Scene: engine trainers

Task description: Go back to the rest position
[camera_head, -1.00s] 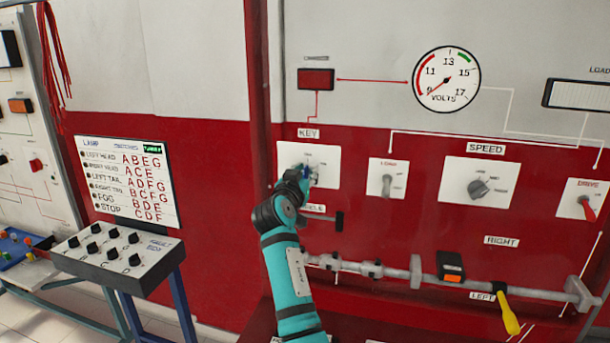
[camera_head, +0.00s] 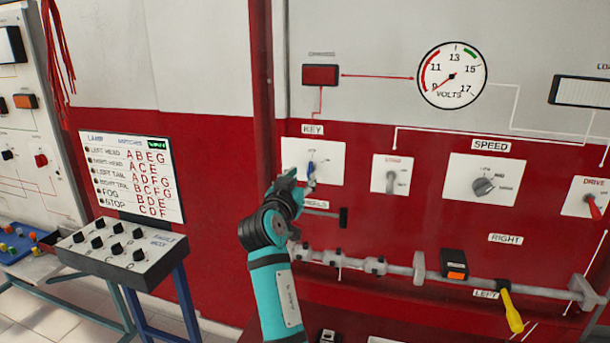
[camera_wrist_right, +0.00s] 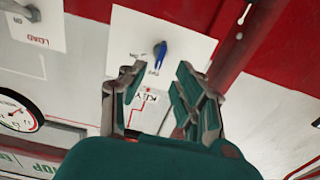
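My right gripper (camera_head: 296,183) is in front of the red panel, just below and left of the blue key switch (camera_head: 311,170) on its white KEY plate (camera_head: 330,158). In the right wrist view the gripper (camera_wrist_right: 158,85) has its two fingers apart with nothing between them. The blue key (camera_wrist_right: 160,52) stands beyond the fingertips, apart from them. My left gripper is not in any view.
A T-shaped handle (camera_head: 342,217) and a grey horizontal rod (camera_head: 375,266) with a yellow lever (camera_head: 511,312) stick out below the switches. A fault box (camera_head: 118,250) on a blue stand is at the left. Bare red panel (camera_head: 215,200) lies between.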

